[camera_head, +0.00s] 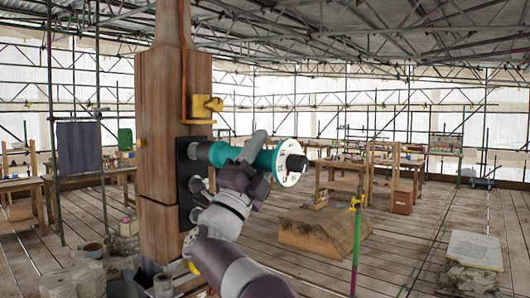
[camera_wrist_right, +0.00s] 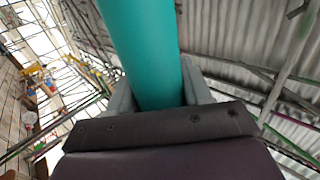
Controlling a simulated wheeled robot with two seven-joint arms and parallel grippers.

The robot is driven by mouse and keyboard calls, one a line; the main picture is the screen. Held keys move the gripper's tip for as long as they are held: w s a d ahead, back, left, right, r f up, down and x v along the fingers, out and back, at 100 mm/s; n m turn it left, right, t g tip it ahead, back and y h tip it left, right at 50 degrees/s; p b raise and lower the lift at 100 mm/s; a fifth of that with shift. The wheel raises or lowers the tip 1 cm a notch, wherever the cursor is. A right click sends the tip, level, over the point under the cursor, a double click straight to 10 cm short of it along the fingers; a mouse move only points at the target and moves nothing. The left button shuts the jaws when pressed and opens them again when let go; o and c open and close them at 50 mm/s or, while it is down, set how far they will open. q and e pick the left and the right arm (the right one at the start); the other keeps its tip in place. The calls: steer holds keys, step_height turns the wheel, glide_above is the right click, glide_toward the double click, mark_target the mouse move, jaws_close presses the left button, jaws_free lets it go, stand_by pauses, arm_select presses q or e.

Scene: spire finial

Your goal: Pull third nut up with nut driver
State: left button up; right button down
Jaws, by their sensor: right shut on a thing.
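The nut driver (camera_head: 222,154) has a teal body, a black socket end and a white dial (camera_head: 292,162) at its other end. My right gripper (camera_head: 256,157) is shut around the teal body, which also fills the top of the right wrist view (camera_wrist_right: 150,45). The socket end (camera_head: 201,152) is at the upper part of a black plate (camera_head: 183,160) on the wooden post (camera_head: 160,100). Whatever nut is behind the socket is hidden. Grey round nuts (camera_head: 197,186) show lower on the plate, partly covered by my right arm. My left gripper is not in view.
A yellow fitting (camera_head: 203,107) sits on the post just above the plate, with a copper-coloured strip (camera_head: 183,50) running up from it. Workbenches are farther back.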

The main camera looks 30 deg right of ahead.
steer(key=shift+s, duration=0.1)
stand_by(0.3)
steer(key=shift+r+b, duration=0.15)
steer(key=shift+b, duration=0.25)
steer(key=shift+b, duration=0.35)
steer(key=shift+a, duration=0.1)
stand_by(0.7)
steer(key=shift+w+a, duration=0.15)
steer(key=shift+w, duration=0.3)
